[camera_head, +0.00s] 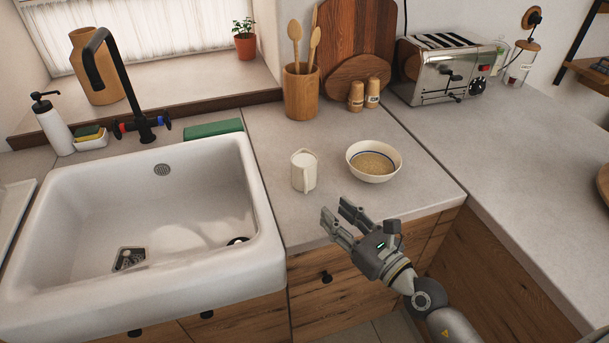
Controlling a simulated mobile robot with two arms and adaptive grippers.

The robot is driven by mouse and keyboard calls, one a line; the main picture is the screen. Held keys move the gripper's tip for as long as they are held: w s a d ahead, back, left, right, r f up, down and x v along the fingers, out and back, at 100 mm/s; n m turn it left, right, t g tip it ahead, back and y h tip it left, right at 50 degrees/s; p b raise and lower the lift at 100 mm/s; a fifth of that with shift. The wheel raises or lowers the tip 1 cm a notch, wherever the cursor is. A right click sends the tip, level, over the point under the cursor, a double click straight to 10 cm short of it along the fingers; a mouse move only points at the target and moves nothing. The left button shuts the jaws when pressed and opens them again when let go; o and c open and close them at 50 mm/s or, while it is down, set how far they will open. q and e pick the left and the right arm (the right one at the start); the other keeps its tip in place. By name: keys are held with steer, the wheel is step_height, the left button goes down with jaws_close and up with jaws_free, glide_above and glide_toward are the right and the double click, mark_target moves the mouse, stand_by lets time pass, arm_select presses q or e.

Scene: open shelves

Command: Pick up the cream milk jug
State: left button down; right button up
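The cream milk jug (304,171) stands upright on the grey countertop, right of the sink and left of a bowl. My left gripper is not in the picture.
A cream bowl (373,161) with grainy contents stands close to the jug's right. A wooden utensil holder (301,92), two shakers (364,95) and a toaster (446,69) stand behind. The white sink (262,240) borders the left. Bare counter lies in front of the jug.

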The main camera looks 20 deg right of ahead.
mark_target(305, 176)
steer(key=shift+w+a+f+n, duration=0.1)
steer(key=shift+w+a+n, duration=0.1)
steer(key=shift+w+n, duration=0.15)
steer(key=p+x, duration=0.1)
steer(key=x, duration=0.2)
steer(key=shift+w+a+f, duration=0.1)
steer(key=shift+w, duration=0.25)
steer(key=x, duration=0.4)
steer(key=p+x, duration=0.1)
steer(key=x, duration=0.1)
steer(key=shift+w+d+f, duration=0.25)
steer(key=shift+w, duration=0.05)
steer(key=shift+s, duration=0.1)
jaws_close()
